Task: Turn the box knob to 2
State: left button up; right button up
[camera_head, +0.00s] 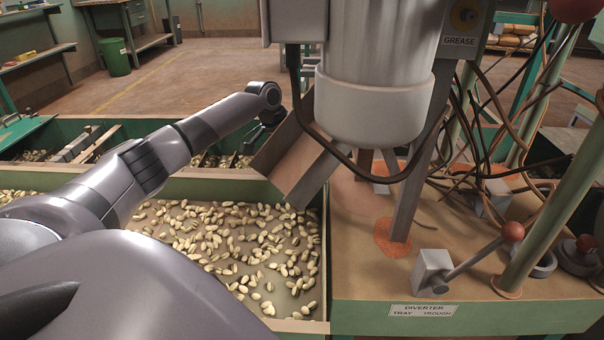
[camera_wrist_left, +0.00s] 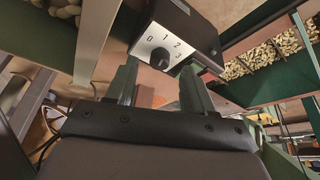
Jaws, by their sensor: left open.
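In the left wrist view, a dark box (camera_wrist_left: 192,28) has a pale dial plate (camera_wrist_left: 152,40) marked 0, 1, 2 and 3. A round black knob (camera_wrist_left: 160,59) sits on the plate. I cannot tell which number it points to. My left gripper (camera_wrist_left: 160,70) is open, with one finger on each side of the knob in this view; contact is not clear. In the head view, my left gripper (camera_head: 260,132) reaches beyond the nut tray, beside the metal chute, and its fingers are small and dark. I cannot make out the knob box there. My right gripper is not in view.
A tray of nuts (camera_head: 325,250) lies under my left arm. A slanted chute (camera_head: 290,165) and a pale hopper cylinder (camera_head: 370,95) stand close right of the gripper. A red-knobbed diverter lever (camera_head: 478,258) and loose cables (camera_head: 490,125) are at the right.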

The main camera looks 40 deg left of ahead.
pick_arm(q)
jog(key=shift+x, duration=1.3)
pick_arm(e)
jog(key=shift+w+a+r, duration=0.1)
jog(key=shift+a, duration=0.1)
